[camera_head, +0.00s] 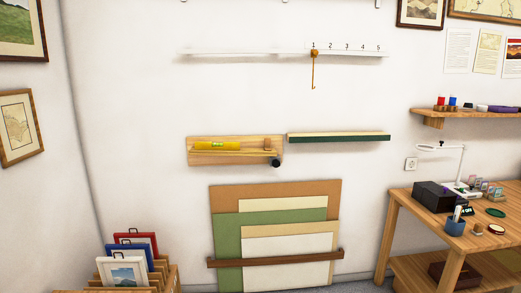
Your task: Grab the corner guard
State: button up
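I cannot make out with certainty which thing is the corner guard. A small brown block (267,144) stands at the right end of a wooden wall board (225,157), beside a yellow spirit level (190,146). A dark round thing (276,162) sits at the board's lower right corner. My gripper is not in view.
A green-fronted ledge (340,138) is right of the board. Large sheets (228,240) lean on the wall below. A crate of framed prints (172,280) stands lower left.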

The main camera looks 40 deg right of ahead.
aim_at(267, 141)
jog(key=z, duration=0.15)
jog(key=i, duration=0.9)
jog(key=u, duration=0.05)
